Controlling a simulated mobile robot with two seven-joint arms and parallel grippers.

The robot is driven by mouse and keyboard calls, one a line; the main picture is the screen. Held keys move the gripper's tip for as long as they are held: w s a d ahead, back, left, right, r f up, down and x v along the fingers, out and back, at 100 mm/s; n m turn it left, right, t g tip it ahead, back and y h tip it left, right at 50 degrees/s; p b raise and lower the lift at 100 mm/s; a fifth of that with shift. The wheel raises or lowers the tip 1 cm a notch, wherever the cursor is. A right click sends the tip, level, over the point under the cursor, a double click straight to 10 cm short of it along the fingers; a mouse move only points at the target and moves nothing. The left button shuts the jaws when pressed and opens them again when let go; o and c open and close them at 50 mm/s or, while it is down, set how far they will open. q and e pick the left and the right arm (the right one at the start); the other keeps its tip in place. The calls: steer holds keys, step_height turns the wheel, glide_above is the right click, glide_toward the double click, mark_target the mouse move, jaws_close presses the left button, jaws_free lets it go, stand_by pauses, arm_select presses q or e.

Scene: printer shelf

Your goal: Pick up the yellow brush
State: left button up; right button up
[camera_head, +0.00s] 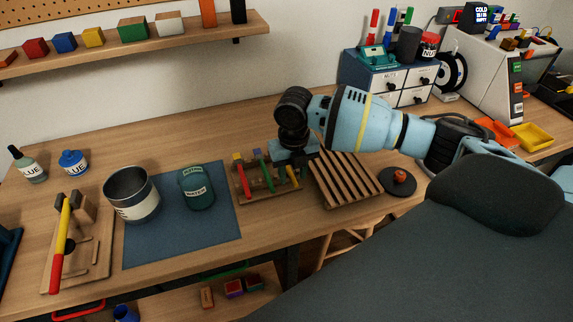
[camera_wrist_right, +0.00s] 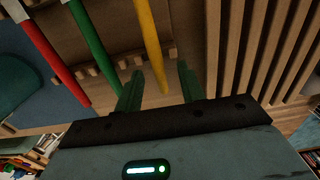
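The yellow brush (camera_wrist_right: 150,42) lies on a wooden rack (camera_wrist_right: 120,62) beside a green brush (camera_wrist_right: 88,40) and a red brush (camera_wrist_right: 38,45). In the head view the rack (camera_head: 240,193) stands on the table, and my right gripper (camera_head: 293,152) is over its right side, hiding part of it. In the right wrist view my right gripper (camera_wrist_right: 160,74) is open and empty. The yellow handle's near end appears between its two green fingers; whether they touch it I cannot tell. My left gripper is not in view.
A slatted wooden tray (camera_head: 343,180) stands right of the rack, with a dark round disc (camera_head: 400,186) beyond. A blue mat (camera_head: 165,245), a green water jar (camera_head: 196,188) and a metal can (camera_head: 131,195) are left. A wall shelf (camera_head: 110,49) is behind.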

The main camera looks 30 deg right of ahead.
jaws_close()
steer(key=shift+r, duration=0.1)
stand_by(0.4)
steer(key=shift+r, duration=0.65)
steer(key=shift+s+a+r, duration=0.1)
steer(key=shift+s+r, duration=0.1)
steer(key=shift+r, duration=0.85)
steer(key=s+a, duration=0.3)
steer(key=s, duration=0.4)
steer(key=s+a+r, duration=0.1)
steer(key=s+a, duration=0.2)
steer(key=s, duration=0.4)
steer(key=shift+a+r+p, duration=0.15)
steer(key=shift+a+p, duration=0.1)
steer(key=shift+p, duration=0.1)
